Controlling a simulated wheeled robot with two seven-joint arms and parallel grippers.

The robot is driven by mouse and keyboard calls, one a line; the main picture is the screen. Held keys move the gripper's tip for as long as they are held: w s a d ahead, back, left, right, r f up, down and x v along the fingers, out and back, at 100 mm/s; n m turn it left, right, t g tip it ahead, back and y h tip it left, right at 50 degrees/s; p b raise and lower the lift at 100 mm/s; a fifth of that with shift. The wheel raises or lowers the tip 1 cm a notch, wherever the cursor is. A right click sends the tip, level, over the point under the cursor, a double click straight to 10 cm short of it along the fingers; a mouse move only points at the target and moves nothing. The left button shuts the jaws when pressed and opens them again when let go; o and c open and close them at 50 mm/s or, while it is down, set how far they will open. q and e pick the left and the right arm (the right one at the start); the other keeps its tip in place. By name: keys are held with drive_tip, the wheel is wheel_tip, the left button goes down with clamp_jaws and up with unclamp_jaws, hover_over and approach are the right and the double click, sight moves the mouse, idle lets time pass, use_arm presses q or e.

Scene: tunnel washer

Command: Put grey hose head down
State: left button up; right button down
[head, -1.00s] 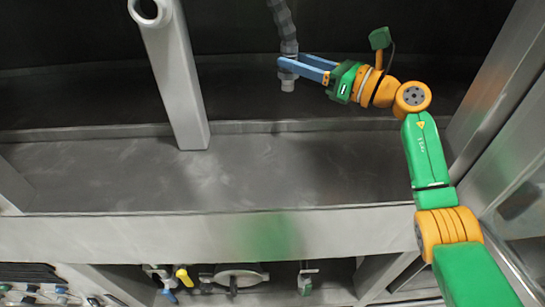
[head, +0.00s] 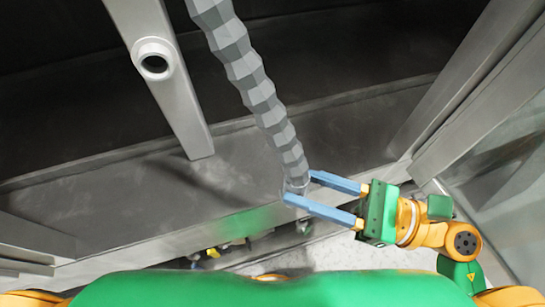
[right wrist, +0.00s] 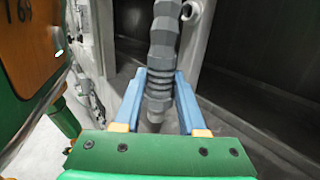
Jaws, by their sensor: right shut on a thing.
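The grey hose (head: 245,75) is a segmented, jointed tube that comes down from the top of the head view. Its head (head: 297,182) is at the lower end, between the blue fingers of my right gripper (head: 299,186). The right gripper is shut on the hose head, above the front edge of the metal ledge in the picture. In the right wrist view, the hose (right wrist: 163,45) passes between the two blue fingers and its narrow tip points down. My left gripper is not in view.
A grey metal post with an open round pipe end (head: 155,60) stands left of the hose. A wide dark metal ledge (head: 110,210) lies behind the front edge and is bare. Metal frame bars and a glass panel (head: 505,150) are at the right.

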drive_tip(key=w+a+f+b, duration=0.1)
drive_tip(key=w+f+b, duration=0.2)
drive_tip(key=w+b, duration=0.1)
drive_tip(key=w+a+f+b, duration=0.1)
drive_tip(key=w+f+b, duration=0.2)
drive_tip(key=w+b, duration=0.1)
drive_tip(key=w+a+f+b, duration=0.1)
drive_tip(key=w+f+b, duration=0.2)
drive_tip(key=w+b, duration=0.1)
drive_tip(key=shift+w+f+b, duration=0.1)
drive_tip(key=shift+f+b, duration=0.05)
drive_tip(key=shift+b, duration=0.6)
drive_tip(key=f, duration=0.3)
drive_tip(key=shift+w, duration=0.2)
drive_tip(key=shift+f, duration=0.3)
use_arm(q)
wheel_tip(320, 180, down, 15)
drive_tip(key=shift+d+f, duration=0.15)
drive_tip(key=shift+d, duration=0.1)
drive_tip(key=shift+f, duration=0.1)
use_arm(e)
drive_tip(key=shift+f, duration=0.1)
drive_tip(key=shift+c, duration=2.4)
unclamp_jaws()
